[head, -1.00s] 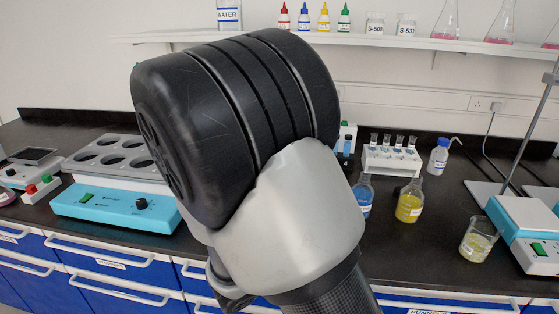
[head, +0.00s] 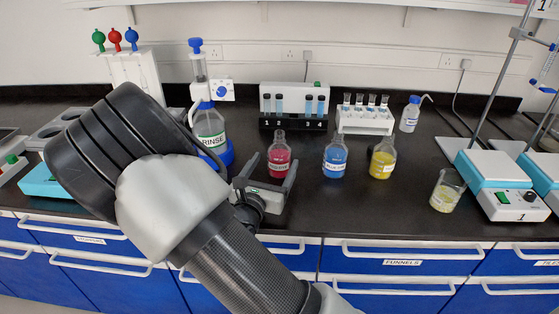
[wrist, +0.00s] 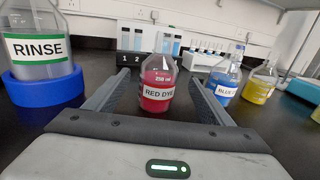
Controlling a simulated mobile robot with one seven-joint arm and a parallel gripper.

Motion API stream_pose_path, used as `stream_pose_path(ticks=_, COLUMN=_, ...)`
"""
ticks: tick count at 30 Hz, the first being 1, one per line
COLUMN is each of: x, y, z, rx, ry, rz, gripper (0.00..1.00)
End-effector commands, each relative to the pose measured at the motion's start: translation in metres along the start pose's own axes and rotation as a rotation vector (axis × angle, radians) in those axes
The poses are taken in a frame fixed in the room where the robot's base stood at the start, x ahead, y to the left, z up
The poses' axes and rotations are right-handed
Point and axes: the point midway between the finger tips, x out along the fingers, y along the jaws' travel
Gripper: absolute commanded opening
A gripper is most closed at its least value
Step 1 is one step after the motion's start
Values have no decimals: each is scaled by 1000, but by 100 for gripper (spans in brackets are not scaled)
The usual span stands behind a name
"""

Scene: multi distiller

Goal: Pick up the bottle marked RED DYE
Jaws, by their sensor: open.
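The RED DYE bottle (head: 279,158) is clear glass with red liquid and a white label, upright on the black bench. In the wrist view the RED DYE bottle (wrist: 159,84) stands between the far ends of my fingers, label facing me. My gripper (head: 269,175) is open, low over the bench, with one finger on each side of the bottle. In the wrist view my gripper (wrist: 160,92) shows a gap between each finger and the bottle.
A blue dye bottle (head: 335,157) stands close on the right, then a yellow bottle (head: 382,158) and a beaker (head: 447,190). The RINSE bottle (head: 210,127) in a blue base is on the left. A cuvette block (head: 293,122) and a vial rack (head: 365,121) stand behind.

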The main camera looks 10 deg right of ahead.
Motion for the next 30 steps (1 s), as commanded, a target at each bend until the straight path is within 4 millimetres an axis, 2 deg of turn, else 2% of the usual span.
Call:
stream_pose_path(ticks=7, x=18, y=0, z=0, rx=0, ry=-1, rz=-2, gripper=75)
stream_pose_path(ticks=15, x=56, y=1, z=2, rx=0, ry=0, rz=-2, gripper=75)
stream_pose_path(ticks=24, x=61, y=2, z=4, rx=0, ry=0, rz=0, gripper=75)
stream_pose_path(ticks=26, x=61, y=2, z=4, rx=0, ry=0, rz=0, gripper=67)
stream_pose_path(ticks=30, x=61, y=2, z=4, rx=0, ry=0, rz=0, gripper=43)
